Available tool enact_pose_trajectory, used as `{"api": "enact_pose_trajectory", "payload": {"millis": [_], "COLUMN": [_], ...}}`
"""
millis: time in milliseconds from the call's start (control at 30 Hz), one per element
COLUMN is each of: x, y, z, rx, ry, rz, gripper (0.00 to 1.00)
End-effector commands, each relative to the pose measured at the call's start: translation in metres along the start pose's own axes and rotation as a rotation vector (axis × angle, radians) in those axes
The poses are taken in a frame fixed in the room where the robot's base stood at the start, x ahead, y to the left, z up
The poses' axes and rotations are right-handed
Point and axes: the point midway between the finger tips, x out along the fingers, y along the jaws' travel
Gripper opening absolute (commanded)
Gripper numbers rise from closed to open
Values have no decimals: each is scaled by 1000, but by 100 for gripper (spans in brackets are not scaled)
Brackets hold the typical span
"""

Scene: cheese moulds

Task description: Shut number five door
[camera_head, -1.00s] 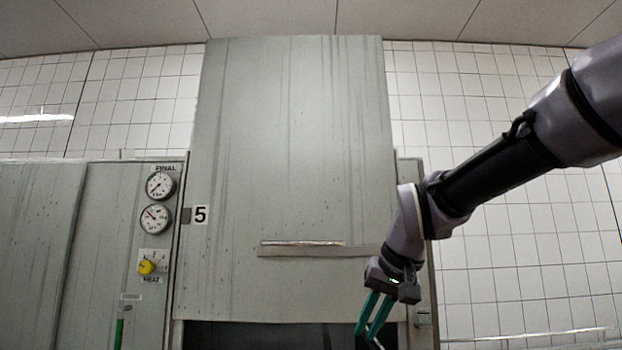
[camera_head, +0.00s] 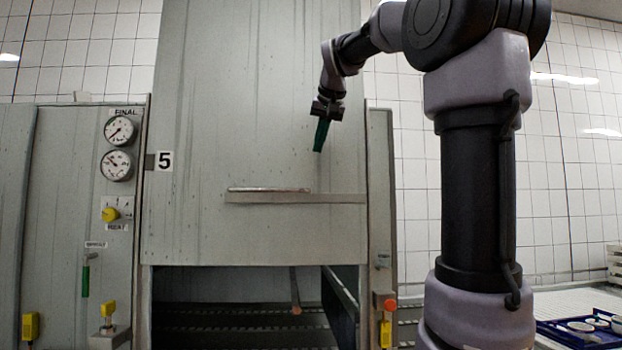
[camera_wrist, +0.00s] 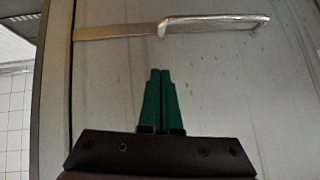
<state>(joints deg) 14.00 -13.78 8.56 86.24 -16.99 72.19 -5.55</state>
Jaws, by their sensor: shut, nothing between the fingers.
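The number five door (camera_head: 250,110) is a tall grey sliding panel, raised, with a dark opening (camera_head: 235,300) below its lower edge. A "5" label (camera_head: 164,161) is at its left side. A metal bar handle (camera_head: 270,190) runs across the lower part of the door on a flat strip (camera_head: 340,199). My gripper (camera_head: 319,150) is in front of the door, above the right end of the handle. In the wrist view its green fingers (camera_wrist: 161,72) are together and empty, and the handle (camera_wrist: 215,20) shows beyond the tips, apart from them.
Gauges (camera_head: 119,130) and a yellow knob (camera_head: 110,214) are on the left panel. A red button (camera_head: 390,305) is right of the opening. A blue crate (camera_head: 585,330) with white moulds stands at the lower right.

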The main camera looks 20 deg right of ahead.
Motion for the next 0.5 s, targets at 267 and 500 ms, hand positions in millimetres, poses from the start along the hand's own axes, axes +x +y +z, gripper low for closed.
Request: {"api": "enact_pose_trajectory", "payload": {"millis": [267,500], "x": [62,90], "y": [1,0], "z": [1,20], "rx": [0,1], "ry": [-4,-1], "rz": [1,0], "gripper": [0,0]}}
